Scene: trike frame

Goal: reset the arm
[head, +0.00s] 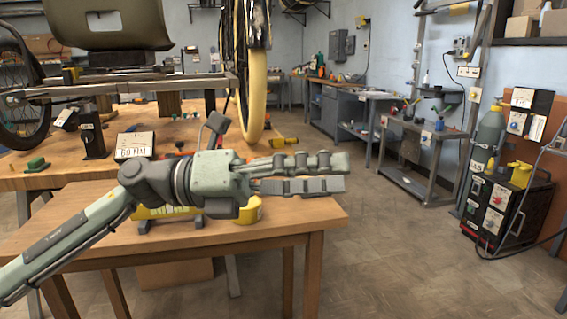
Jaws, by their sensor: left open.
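My left arm comes in from the lower left. My left gripper (346,174) points to the right over the near wooden table (300,215). Its two long fingers lie one above the other with a narrow gap between them, open, and nothing shows between them. A yellow object (248,212) on the table is partly hidden behind the gripper body. My right gripper is not in view.
Behind stands a larger wooden bench (60,178) with the trike frame (120,82), its tyre (257,95), and a white box (134,146). A metal cart (420,150) and a black welding unit (500,207) stand at right. The floor (400,260) between is clear.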

